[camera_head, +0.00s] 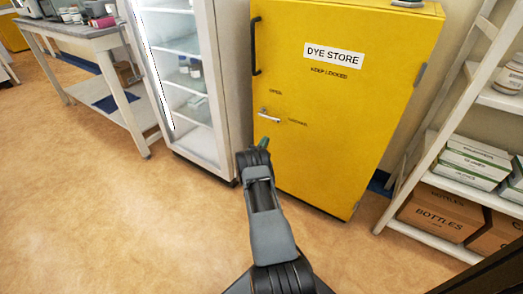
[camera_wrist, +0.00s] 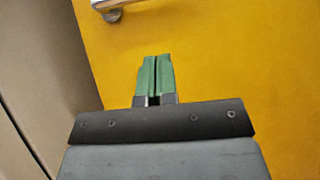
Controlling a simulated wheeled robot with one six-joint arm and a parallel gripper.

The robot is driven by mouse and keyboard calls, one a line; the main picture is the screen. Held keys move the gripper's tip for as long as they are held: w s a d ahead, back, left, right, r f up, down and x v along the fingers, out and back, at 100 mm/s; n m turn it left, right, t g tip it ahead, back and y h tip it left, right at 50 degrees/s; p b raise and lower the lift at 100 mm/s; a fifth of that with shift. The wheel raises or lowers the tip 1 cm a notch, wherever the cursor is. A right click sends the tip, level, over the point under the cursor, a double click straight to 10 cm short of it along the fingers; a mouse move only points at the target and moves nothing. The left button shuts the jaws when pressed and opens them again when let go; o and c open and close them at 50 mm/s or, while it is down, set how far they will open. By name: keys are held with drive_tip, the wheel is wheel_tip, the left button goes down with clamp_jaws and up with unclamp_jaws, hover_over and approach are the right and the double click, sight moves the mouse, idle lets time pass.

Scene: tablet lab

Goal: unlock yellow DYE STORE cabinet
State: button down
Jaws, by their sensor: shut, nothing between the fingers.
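The yellow DYE STORE cabinet (camera_head: 330,120) stands upright in the middle of the head view with its door shut. A small silver lever handle (camera_head: 269,117) sits low on the left of the door, with small OPEN and LOCKED marks near it. The lever's lower part (camera_wrist: 113,15) shows at the top of the wrist view, beyond my fingertips and to their left. My gripper (camera_head: 263,143) is just below the lever in the head view, apart from it. Its green fingers (camera_wrist: 153,78) are together and empty, against the yellow door.
A long black pull handle (camera_head: 255,46) is higher on the door's left edge. A glass-door fridge (camera_head: 188,90) stands close on the left. A shelf unit with boxes (camera_head: 440,215) is on the right. A lab bench (camera_head: 85,42) is at the far left. The floor (camera_head: 110,220) in front is clear.

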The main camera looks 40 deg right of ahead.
drive_tip(key=shift+w+d+r+b, duration=0.15)
drive_tip(key=shift+d+r+b, duration=0.1)
drive_tip(key=shift+d+r, duration=0.6)
drive_tip(key=shift+w+d+r+b, duration=0.2)
drive_tip(key=shift+d+r, duration=0.2)
drive_tip(key=shift+r, duration=0.75)
drive_tip(key=shift+w+d+r+b, duration=0.15)
drive_tip(key=shift+d+r+b, duration=0.1)
drive_tip(key=shift+d+r, duration=0.6)
